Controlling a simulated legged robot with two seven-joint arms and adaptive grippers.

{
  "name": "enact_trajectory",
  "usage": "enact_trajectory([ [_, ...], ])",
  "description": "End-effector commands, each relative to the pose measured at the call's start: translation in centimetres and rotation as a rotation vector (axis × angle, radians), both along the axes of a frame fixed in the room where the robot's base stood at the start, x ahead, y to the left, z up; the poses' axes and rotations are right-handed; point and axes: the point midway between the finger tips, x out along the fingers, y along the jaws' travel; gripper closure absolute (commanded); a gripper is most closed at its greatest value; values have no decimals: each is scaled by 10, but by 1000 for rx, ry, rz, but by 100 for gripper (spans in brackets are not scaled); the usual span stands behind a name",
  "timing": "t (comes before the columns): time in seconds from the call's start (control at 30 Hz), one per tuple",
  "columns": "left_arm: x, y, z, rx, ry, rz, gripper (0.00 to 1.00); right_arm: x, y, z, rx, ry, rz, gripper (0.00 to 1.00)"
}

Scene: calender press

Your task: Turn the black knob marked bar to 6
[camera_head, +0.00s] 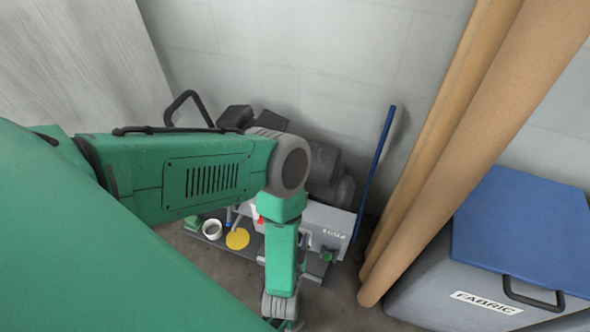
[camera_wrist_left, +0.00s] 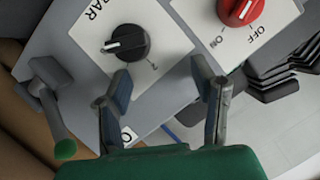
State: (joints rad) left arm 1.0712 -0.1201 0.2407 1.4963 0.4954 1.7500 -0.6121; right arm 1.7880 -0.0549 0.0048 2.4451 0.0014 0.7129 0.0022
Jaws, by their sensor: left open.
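The black knob (camera_wrist_left: 127,42) sits on a pale plate marked BAR in the left wrist view. Its white pointer line faces left in that picture, and a 2 is printed at its lower right. Other scale figures cannot be read. My left gripper (camera_wrist_left: 160,76) is open and empty, its fingers apart below and to the right of the knob. The near finger's tip is close to the knob's lower edge in the picture; contact cannot be told. In the head view my left arm covers much of the press (camera_head: 325,220), and the knob cannot be made out there.
A red knob (camera_wrist_left: 238,10) marked OFF and ON is close by at the upper right. A grey lever with a green end (camera_wrist_left: 65,149) stands at left. Cardboard tubes (camera_head: 440,160) and a blue-lidded fabric bin (camera_head: 525,230) are right of the press.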

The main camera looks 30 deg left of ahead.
Motion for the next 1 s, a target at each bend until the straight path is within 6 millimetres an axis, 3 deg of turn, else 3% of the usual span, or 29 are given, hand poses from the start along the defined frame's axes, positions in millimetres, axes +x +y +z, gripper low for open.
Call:
enact_trajectory([
  [0.1, 1, -1, 23, -1, 0, -2, 48, 0, 0, 0, 0, 0, 0, 100],
  [0.33, 1, -1, 49, 0, 0, -2, 48, 0, 0, 0, 0, 0, 0, 100],
  [1.0, 1, -1, 53, -10, 8, -8, 48, 1, 0, -1, 0, 2, 0, 100],
])
